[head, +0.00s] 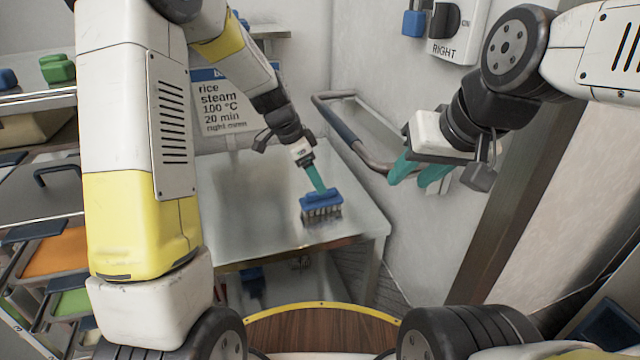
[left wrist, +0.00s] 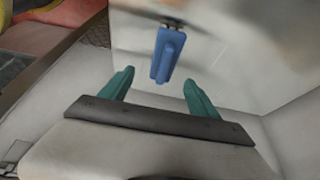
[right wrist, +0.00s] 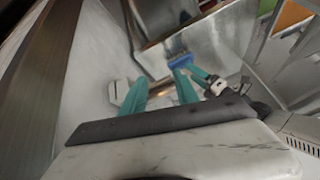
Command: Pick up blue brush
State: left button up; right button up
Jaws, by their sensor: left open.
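The blue brush (head: 321,204) stands bristles down on the steel table near its front right corner, its blue back upward. It also shows in the left wrist view (left wrist: 162,58), between and just beyond the fingertips, and small in the right wrist view (right wrist: 181,60). My left gripper (head: 320,188) is open with teal fingers, pointing down at the brush; its fingers are apart and empty. In the head view its fingers overlap the brush's top edge; I cannot tell if they touch. My right gripper (head: 408,183) is open and empty, raised right of the table.
The steel table (head: 250,190) is otherwise mostly clear. A rice steam sign (head: 222,105) is at the back. At left are shelves with a green object (head: 58,69) and coloured trays (head: 55,255).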

pick_arm(q)
jog(key=x, duration=0.7)
jog(key=shift+w+a+f, duration=0.3)
jog(key=shift+w, duration=0.05)
jog(key=c, duration=1.5)
jog(key=shift+c, duration=0.2)
jog(key=shift+r, duration=0.15)
jog(key=shift+r, duration=0.6)
notch_tip(320, 180, up, 2)
jog(key=shift+r, duration=0.15)
jog(key=s+d+r, duration=0.1)
jog(key=s+d, duration=0.2)
jog(key=s, duration=1.2)
jog(key=shift+s+r, duration=0.15)
jog(key=shift+s, duration=0.25)
